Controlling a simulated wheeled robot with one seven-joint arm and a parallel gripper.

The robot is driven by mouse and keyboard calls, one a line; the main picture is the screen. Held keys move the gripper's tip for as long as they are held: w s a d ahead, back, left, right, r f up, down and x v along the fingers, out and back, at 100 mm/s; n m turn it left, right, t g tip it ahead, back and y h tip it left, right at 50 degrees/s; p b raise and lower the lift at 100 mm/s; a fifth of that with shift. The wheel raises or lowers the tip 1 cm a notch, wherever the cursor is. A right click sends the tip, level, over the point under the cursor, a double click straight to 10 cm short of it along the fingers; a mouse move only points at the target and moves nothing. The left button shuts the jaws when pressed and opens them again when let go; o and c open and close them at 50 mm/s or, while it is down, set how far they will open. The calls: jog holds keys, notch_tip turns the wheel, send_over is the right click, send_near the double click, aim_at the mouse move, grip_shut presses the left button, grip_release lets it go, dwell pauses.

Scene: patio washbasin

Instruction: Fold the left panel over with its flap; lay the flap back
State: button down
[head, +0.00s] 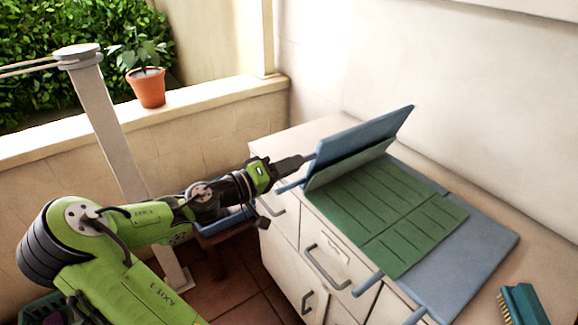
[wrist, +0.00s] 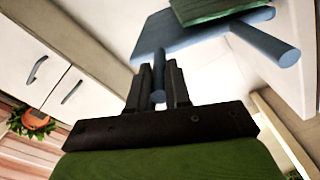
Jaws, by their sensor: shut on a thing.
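A blue left panel (head: 365,136) stands tilted up along the left side of the green ribbed mat (head: 375,200), its upper edge leaning back to the right. A green flap-like strip (head: 350,163) lies against its lower face. My gripper (head: 304,160) is at the left of the panel, shut on a blue rod-shaped tab. In the wrist view the tab (wrist: 159,62) stands between my fingers (wrist: 158,88). The blue panel edge (wrist: 175,38), some green (wrist: 212,10) and another blue rod (wrist: 265,42) lie beyond it. How the tab joins the panel is unclear.
A blue board (head: 470,265) lies under the green mat on the white cabinet top. Blue rods (head: 368,284) stick out over the cabinet's front edge. A teal brush (head: 522,303) lies at the lower right. A wall rises behind; a potted plant (head: 147,87) stands on the ledge.

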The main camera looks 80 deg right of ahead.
jog(key=c, duration=1.1)
grip_release()
jog(key=shift+w, duration=0.1)
jog(key=p+v, duration=0.3)
jog(key=v, duration=1.2)
jog(key=shift+w+a, duration=0.25)
jog(key=shift+f, duration=0.1)
